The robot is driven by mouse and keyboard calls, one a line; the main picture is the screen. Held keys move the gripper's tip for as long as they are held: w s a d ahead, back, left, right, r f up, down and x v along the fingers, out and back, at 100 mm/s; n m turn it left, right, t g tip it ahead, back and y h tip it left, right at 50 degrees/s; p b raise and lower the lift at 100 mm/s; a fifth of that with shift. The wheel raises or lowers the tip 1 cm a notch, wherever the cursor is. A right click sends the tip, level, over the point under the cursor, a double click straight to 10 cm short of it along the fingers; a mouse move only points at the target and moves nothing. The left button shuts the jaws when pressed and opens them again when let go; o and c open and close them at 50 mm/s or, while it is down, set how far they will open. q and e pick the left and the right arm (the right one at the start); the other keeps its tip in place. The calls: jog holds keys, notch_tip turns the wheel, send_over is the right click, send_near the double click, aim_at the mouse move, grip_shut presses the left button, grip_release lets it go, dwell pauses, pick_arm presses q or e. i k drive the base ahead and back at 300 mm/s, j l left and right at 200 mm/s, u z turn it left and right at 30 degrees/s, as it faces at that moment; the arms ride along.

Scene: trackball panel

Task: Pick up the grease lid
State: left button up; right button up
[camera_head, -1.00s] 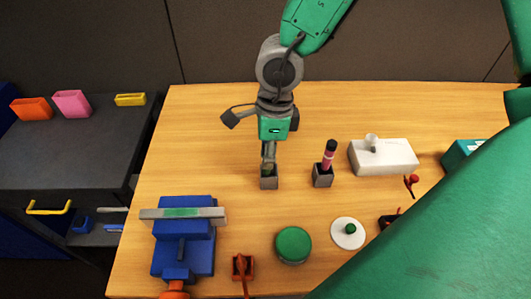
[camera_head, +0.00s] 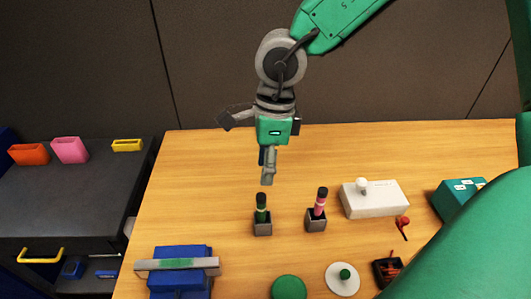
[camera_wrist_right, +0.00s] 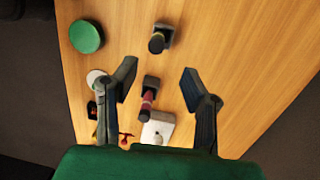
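A white disc with a green knob, which I take for the grease lid (camera_head: 342,279), lies flat on the wooden table beside a round green can or cap (camera_head: 289,288). In the right wrist view the white disc (camera_wrist_right: 95,79) is partly hidden behind a finger, and the green round thing (camera_wrist_right: 86,36) shows whole. My right gripper (camera_head: 267,181) hangs above the table, behind the green marker and up and left of the disc, touching neither. Its fingers are spread and empty in the wrist view (camera_wrist_right: 158,76). My left gripper is not in view.
A green marker (camera_head: 261,208) and a pink marker (camera_head: 320,203) stand in small grey holders. A white block (camera_head: 376,199), a teal box (camera_head: 459,194) and a blue vise-like tool (camera_head: 180,282) surround them. A dark cabinet (camera_head: 72,197) stands left. The back table is clear.

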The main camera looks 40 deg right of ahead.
aim_at(341, 278)
jog(key=k+j, duration=0.8)
